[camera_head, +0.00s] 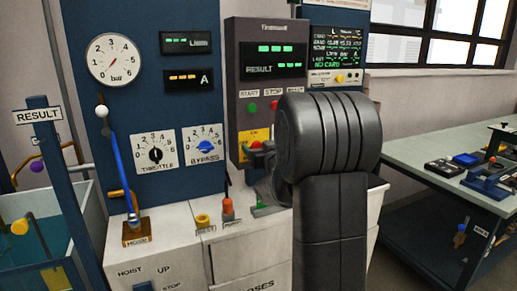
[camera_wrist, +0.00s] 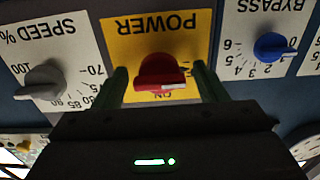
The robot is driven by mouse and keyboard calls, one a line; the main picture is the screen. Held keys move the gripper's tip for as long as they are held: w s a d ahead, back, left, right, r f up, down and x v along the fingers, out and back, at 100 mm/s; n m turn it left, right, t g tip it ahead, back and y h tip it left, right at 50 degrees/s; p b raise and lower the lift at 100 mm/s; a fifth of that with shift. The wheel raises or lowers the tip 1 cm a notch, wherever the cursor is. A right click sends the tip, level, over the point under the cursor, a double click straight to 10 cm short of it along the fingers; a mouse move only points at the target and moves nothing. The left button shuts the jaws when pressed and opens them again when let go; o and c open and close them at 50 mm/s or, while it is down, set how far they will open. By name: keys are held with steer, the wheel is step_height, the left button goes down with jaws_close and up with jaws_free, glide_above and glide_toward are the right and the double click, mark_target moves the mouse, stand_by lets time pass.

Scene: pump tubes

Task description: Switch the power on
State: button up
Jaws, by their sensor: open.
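The power switch is a red rotary knob (camera_wrist: 160,72) on a yellow plate marked POWER (camera_wrist: 118,28), seen upside down in the wrist view. A white mark on the knob lies close to the ON lettering, which the knob partly hides. My gripper (camera_wrist: 160,76) is open, with one finger on either side of the knob; I cannot tell whether they touch it. In the head view my arm hides much of the gripper, and the yellow plate (camera_head: 247,137) shows just left of the arm.
A grey speed knob (camera_wrist: 43,80) and a blue bypass knob (camera_wrist: 271,46) flank the plate in the wrist view. The grey control box (camera_head: 270,32) has lit green displays. A blue lever (camera_head: 121,165) stands on the white cabinet top. A workbench (camera_head: 420,150) is at right.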

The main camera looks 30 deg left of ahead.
steer(key=c, duration=1)
steer(key=shift+m, duration=0.3)
steer(key=m+p, duration=0.2)
steer(key=m, duration=0.2)
steer(key=shift+w, duration=0.1)
steer(key=m+p, duration=0.2)
steer(key=m, duration=0.2)
steer(key=shift+d+m, duration=0.1)
steer(key=shift+m, duration=0.3)
steer(key=m+p, duration=0.1)
steer(key=m, duration=0.3)
steer(key=shift+f, duration=0.1)
steer(key=shift+f+m+p, duration=0.15)
steer(key=shift+m+p, duration=0.55)
steer(key=shift+m, duration=1.6)
